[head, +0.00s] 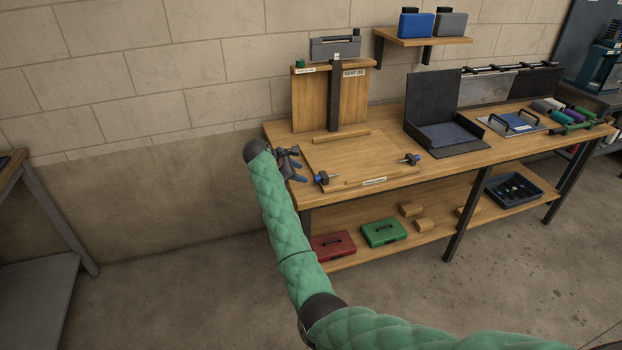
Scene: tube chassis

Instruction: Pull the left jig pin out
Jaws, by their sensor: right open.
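The left jig pin (322,178), dark with a blue end, sits at the front left corner of the wooden jig board (350,155) on the workbench. A similar right jig pin (410,159) sits at the board's right side. My right gripper (299,166) is open at the bench's left end, just left of the left pin and apart from it. Its fingers look small and dark with bluish tips. My green-sleeved right arm reaches up to it from the lower right. My left gripper is out of view.
A wooden upright panel (302,100) with a dark post stands behind the board. A black open case (432,95) stands to the right. Red (333,246) and green (384,232) boxes lie on the lower shelf (440,230). The floor left of the bench is clear.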

